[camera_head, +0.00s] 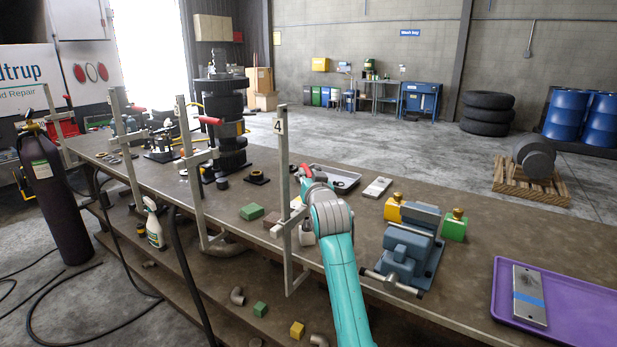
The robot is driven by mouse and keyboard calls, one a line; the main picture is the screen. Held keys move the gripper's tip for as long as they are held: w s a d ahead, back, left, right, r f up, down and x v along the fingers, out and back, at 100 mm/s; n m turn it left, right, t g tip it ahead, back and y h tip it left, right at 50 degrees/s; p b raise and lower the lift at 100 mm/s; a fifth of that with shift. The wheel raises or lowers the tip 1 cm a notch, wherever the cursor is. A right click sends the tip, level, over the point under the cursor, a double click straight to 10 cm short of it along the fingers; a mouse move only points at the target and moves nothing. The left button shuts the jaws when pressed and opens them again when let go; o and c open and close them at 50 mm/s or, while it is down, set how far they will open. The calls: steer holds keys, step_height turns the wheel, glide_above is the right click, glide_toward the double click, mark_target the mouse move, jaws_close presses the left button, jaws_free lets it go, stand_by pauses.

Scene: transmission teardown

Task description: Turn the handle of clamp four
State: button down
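Clamp four (282,185) is a grey upright bar clamp at the front edge of the workbench (395,215), with a tag "4" near its top. Its lower arm reaches below the bench edge. A small red part, seemingly its handle (306,170), shows just right of the bar. My teal arm rises from the bottom of the picture, and my gripper (316,180) is at its far end, close beside the red part. The arm's grey joint hides most of the gripper, so its fingers and any contact with the handle cannot be made out.
Other bar clamps (191,160) with red handles stand along the bench to the left. A blue vise (408,250) with yellow and green blocks is right of my arm. A purple tray (580,310) lies at the far right. A grey tray (345,171) sits behind my gripper.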

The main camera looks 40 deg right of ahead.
steer(key=shift+w+h, duration=0.1)
steer(key=shift+h, duration=0.2)
steer(key=shift+a+m+g+h, duration=0.2)
steer(key=shift+m+g+h, duration=0.5)
steer(key=shift+m+h, duration=0.1)
steer(key=shift+w+f+m+g+h, duration=0.1)
steer(key=shift+m+g+h, duration=0.55)
steer(key=shift+h, duration=0.25)
steer(key=c, duration=1)
jaws_free()
step_height(320, 180, up, 10)
steer(key=shift+r, duration=0.1)
